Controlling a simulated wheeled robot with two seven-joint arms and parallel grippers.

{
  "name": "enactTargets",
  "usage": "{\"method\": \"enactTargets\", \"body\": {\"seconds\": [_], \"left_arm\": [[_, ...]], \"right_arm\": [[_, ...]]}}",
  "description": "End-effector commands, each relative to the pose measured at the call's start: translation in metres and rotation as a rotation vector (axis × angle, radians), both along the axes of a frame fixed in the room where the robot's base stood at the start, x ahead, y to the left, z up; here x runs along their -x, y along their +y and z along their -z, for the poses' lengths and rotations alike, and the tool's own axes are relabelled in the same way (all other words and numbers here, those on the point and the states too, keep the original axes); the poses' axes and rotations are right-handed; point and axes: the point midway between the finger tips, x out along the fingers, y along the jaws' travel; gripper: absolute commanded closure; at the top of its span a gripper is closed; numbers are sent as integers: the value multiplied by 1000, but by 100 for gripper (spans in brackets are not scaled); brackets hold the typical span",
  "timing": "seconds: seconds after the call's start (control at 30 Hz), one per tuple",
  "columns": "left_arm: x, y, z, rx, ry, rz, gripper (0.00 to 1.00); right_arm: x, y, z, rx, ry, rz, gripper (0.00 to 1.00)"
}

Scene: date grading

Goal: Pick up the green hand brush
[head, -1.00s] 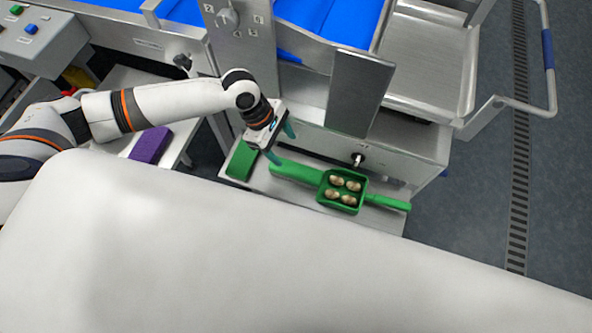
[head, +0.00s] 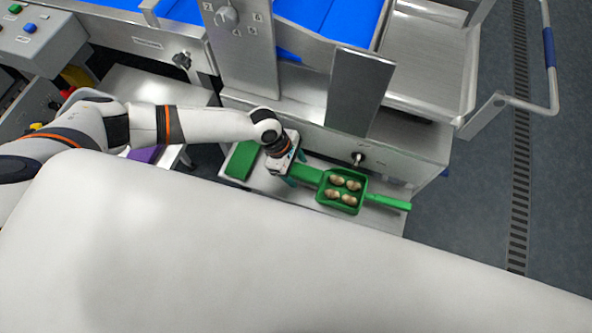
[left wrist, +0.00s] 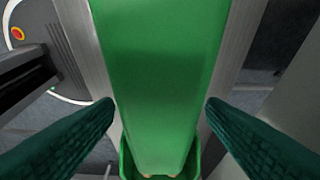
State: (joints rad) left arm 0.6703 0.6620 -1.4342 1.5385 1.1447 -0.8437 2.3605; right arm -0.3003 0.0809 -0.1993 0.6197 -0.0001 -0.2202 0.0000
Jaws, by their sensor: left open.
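The green hand brush (head: 308,174) lies on the metal shelf, its visible part a broad, smooth green bar left of a green box (head: 339,208) holding several dates. A narrower green bar (head: 388,202) sticks out right of the box; I cannot tell whether it belongs to the brush. My left gripper (head: 290,172) is over the brush's left part. In the left wrist view, the open teal fingers (left wrist: 160,115) stand either side of the green bar (left wrist: 160,60), with gaps on both sides. My right gripper is not in view.
A purple block (head: 146,155) is partly hidden under my left arm. A steel machine with an upright panel (head: 357,92) stands close behind the box.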

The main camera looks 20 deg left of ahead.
Motion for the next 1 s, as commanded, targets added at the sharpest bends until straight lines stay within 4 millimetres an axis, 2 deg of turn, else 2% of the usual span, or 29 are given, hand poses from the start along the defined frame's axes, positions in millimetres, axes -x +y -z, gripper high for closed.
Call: {"method": "enactTargets", "body": {"seconds": [0.27,0.57,0.83,1.0], "left_arm": [[0,-1,2,1,-1,1,36],[0,-1,2,1,-1,0,85],[0,-1,-1,1,-1,1,86],[0,-1,-26,3,-3,2,86]], "right_arm": [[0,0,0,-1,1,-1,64],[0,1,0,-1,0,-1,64],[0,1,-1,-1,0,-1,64],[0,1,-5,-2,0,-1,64]]}}
